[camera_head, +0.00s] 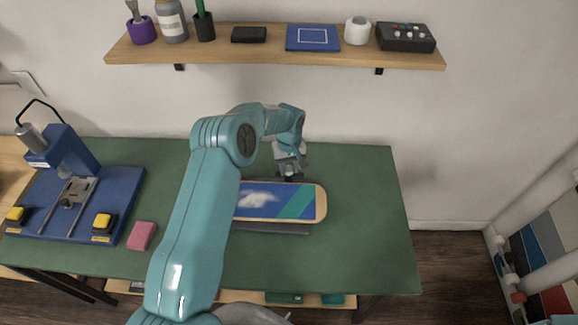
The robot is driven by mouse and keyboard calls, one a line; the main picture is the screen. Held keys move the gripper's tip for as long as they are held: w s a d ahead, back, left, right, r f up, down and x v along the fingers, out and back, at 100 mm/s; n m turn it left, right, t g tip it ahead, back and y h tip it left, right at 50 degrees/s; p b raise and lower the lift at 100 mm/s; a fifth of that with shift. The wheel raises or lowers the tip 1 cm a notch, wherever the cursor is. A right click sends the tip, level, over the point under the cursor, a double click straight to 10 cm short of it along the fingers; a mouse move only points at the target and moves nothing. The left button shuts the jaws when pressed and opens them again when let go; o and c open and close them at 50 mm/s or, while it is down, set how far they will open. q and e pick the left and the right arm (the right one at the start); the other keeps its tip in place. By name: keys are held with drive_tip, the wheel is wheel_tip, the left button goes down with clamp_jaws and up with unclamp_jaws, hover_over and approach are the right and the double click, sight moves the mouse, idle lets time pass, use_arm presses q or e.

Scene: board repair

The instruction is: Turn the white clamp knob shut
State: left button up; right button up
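My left arm reaches up from the bottom of the view and bends over the bench. Its gripper (290,173) points down at the back edge of a skateboard deck (274,201). The deck is blue with a white cloud shape and a green diagonal band. It lies on a dark grey support (285,228), and my arm covers its left end. I cannot make out the white clamp knob; the gripper or arm may hide it. The fingers are too small to tell open from shut. My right gripper is not in view.
The green workbench (365,235) has free room right of the deck. At left stand a blue press machine (65,150) with yellow-topped buttons and a pink block (141,236). A wooden shelf (270,58) with several items hangs on the wall behind.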

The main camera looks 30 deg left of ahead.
use_arm(q)
drive_tip(key=shift+f+m+b, duration=0.15)
drive_tip(key=shift+m+b, duration=0.45)
drive_tip(key=shift+b, duration=0.4)
drive_tip(key=m+b, duration=0.3)
drive_tip(key=shift+a, duration=0.1)
drive_tip(key=m+b, duration=0.2)
drive_tip(key=m, duration=0.3)
drive_tip(key=m+b, duration=0.1)
drive_tip(key=m, duration=0.2)
drive_tip(key=shift+a+r+b, duration=0.15)
drive_tip(key=shift+r+b, duration=0.1)
drive_tip(key=shift+b, duration=0.15)
drive_tip(key=m, duration=0.5)
drive_tip(key=shift+a, duration=0.1)
drive_tip(key=shift+r+m, duration=0.1)
drive_tip(key=shift+m, duration=0.4)
drive_tip(key=o, duration=1)
drive_tip(key=shift+o, duration=0.2)
